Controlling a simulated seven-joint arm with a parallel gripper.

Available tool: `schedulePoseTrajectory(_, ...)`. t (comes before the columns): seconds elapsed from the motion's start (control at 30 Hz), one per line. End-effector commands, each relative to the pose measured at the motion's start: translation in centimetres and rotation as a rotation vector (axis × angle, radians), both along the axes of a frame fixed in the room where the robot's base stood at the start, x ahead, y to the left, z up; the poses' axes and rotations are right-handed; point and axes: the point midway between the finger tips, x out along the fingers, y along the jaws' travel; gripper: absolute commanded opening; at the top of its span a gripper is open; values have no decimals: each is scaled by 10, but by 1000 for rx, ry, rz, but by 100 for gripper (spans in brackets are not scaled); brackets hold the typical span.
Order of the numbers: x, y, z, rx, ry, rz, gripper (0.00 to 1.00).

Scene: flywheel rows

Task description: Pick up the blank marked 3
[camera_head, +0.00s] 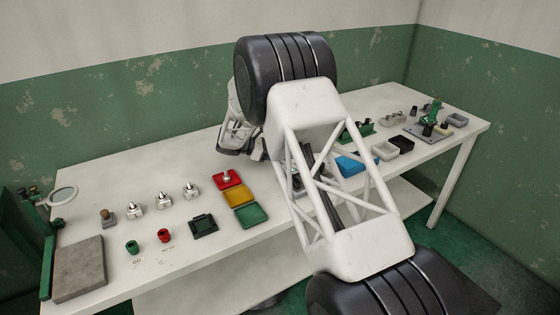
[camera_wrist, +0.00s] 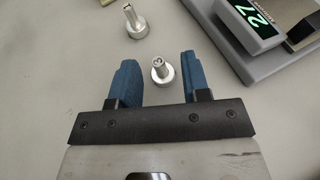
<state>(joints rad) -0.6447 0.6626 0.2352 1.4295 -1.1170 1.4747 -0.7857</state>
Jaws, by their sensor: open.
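In the wrist view my gripper (camera_wrist: 159,62) is open, with its two blue fingers apart. A silver metal blank (camera_wrist: 162,72) with a round base and a stem shows in the gap between the fingers, clear of both. I cannot tell how far below the fingertips it is. A second silver blank (camera_wrist: 136,24) stands beyond the left finger. No number is readable on either blank. In the head view a silver piece (camera_head: 227,177) is on the red tray (camera_head: 237,183), and my arm hides the fingers and the table behind it.
A grey device with a lit display (camera_wrist: 262,18) reading 27 is close by at the right in the wrist view. In the head view yellow (camera_head: 228,199) and green (camera_head: 260,215) trays, several silver pieces (camera_head: 163,199) and a grey slab (camera_head: 79,268) occupy the table's left half.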

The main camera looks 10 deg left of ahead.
Motion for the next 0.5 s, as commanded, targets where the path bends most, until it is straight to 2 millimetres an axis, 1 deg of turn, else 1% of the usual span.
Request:
schedulePoseTrajectory(0.2, 11, -21, -10, -1, -1, -2, 43)
schedulePoseTrajectory(0.3, 14, -29, -14, 0, 0, -1, 43)
schedulePoseTrajectory(0.5, 16, -35, -17, 0, 0, 0, 43)
